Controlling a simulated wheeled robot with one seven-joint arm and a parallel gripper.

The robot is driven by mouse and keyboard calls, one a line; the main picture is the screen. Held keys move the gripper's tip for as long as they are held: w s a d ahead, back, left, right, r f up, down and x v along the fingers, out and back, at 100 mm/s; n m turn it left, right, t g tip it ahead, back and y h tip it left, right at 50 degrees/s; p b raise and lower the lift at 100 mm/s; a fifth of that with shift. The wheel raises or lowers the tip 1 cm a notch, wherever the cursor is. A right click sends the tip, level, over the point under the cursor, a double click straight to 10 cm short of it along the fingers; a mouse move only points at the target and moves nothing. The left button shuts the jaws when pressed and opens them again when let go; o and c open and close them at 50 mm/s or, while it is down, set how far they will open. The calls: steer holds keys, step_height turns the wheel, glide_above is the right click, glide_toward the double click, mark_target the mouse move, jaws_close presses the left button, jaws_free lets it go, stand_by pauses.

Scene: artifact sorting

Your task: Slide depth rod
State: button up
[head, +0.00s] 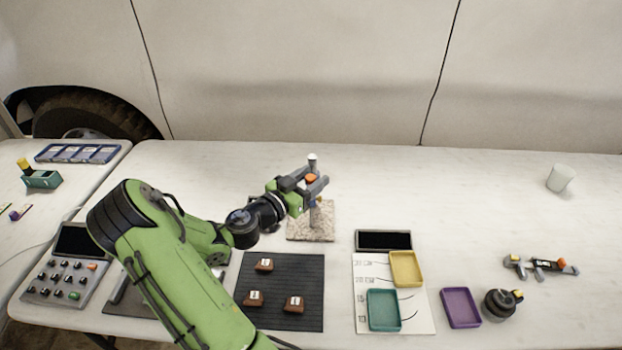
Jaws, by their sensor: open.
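An upright post stands on a speckled stone base (312,233) near the middle of the table. It has a light cap (312,161) at its top and an orange part (311,178) below that; its lower end shows just above the base. I take this post to hold the depth rod, but the rod itself cannot be told apart. My gripper (318,188) is open at the post's upper part, with its grey fingers beside the orange part. The fingers and green gripper body hide part of the post. Whether the fingers touch it cannot be told.
A dark mat (282,318) with several brown pieces lies in front. Yellow (406,268), teal (384,310) and purple (460,307) trays lie right of it. A caliper-like tool (541,267) and white cup (559,178) are farther right.

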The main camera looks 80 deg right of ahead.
steer(key=shift+d, duration=0.1)
steer(key=shift+c, duration=0.2)
jaws_close()
steer(key=shift+r, duration=0.1)
step_height(320, 180, up, 4)
steer(key=shift+r+p, duration=0.25)
steer(key=shift+p, duration=0.75)
steer(key=shift+o, duration=0.2)
jaws_free()
steer(key=shift+f, duration=0.1)
